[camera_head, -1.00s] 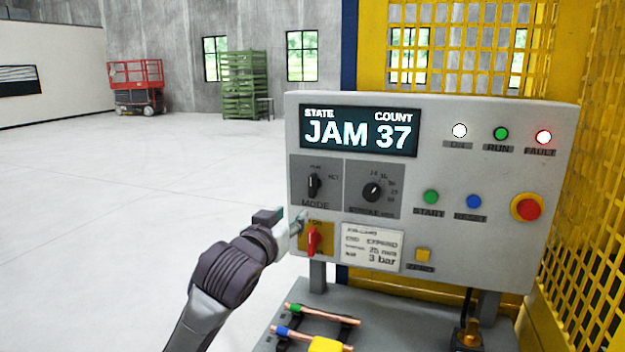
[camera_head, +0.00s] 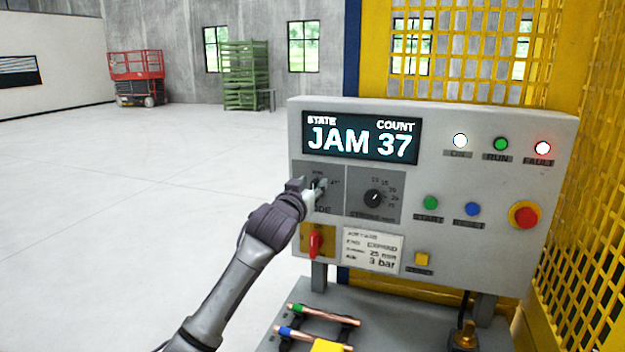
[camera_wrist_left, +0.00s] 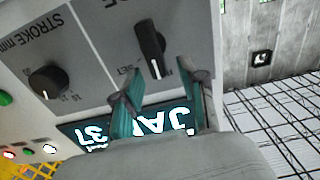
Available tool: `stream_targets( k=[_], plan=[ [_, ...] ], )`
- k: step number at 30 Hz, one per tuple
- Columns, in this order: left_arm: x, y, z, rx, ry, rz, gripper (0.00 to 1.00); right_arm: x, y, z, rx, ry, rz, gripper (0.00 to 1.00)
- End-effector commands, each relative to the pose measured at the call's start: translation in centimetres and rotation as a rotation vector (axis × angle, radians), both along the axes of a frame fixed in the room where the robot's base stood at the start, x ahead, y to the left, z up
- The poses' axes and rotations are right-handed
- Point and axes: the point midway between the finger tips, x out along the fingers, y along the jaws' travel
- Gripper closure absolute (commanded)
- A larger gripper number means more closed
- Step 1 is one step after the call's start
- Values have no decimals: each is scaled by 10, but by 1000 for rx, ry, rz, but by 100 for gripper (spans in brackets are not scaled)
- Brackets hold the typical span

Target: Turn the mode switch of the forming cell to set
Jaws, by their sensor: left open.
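The mode switch (camera_wrist_left: 150,42) is a black knob on a dark grey plate, seen upside down in the left wrist view. A white mark shows on its end that faces the labels, which are partly hidden; the SET label (camera_wrist_left: 127,76) is beside it. My left gripper (camera_wrist_left: 154,84) is open, its teal fingers spread near that end of the knob, with the knob not gripped. In the head view my left gripper (camera_head: 318,190) is at the mode plate (camera_head: 336,207) and covers most of the switch. The display (camera_head: 359,138) reads JAM 37. My right gripper is not in view.
The stroke knob (camera_head: 373,198) is right of the mode plate. The red rotary switch (camera_head: 315,243) is just below it. Green (camera_head: 430,202), blue (camera_head: 473,209) and red (camera_head: 524,216) buttons are farther right. Copper tubes (camera_head: 325,313) lie below the panel. The floor at left is clear.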

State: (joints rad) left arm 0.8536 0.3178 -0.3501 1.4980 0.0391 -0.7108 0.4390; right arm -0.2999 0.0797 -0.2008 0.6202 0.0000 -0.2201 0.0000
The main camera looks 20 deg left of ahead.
Motion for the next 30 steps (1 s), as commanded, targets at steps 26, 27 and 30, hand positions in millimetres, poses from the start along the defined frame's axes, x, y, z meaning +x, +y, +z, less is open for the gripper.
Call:
stream_targets(
  k=[26,27,30],
  plan=[
    [9,-1,-1,1,0,-1,100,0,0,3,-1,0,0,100],
    [9,-1,0,3,0,-1,100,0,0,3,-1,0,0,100],
    [9,-1,0,16,-1,-1,100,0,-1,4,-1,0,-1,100]
  ],
)
